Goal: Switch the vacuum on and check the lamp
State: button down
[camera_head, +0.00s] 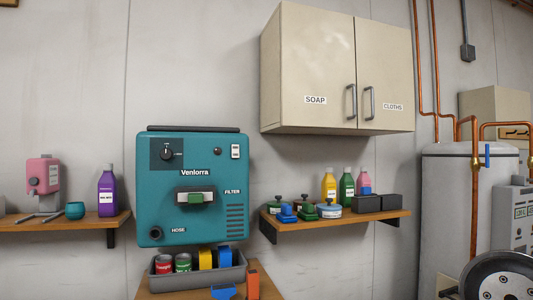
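The vacuum is a teal wall unit (190,222) marked Venlorra, left of centre in the head view. A white rocker switch (235,151) sits at its upper right; I cannot tell which way it is set. A small round lamp (217,151) left of the switch looks dark reddish, with no visible glow. A black knob (167,152) sits on a dark panel at the upper left. A grey part with a green block (195,198) sticks out at the middle, near the FILTER label. A dark hose port (156,233) is at the lower left. My gripper is not in view.
A grey bin (202,279) with cans and coloured blocks stands below the unit. A left shelf (62,226) holds a purple bottle (107,191); a right shelf (340,221) holds bottles and lidded pots. A beige cabinet (310,70) hangs at upper right. Copper pipes and a tank stand far right.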

aim_at(235, 148)
jog(key=u, duration=0.3)
jog(key=i, duration=1)
jog(key=u, duration=0.7)
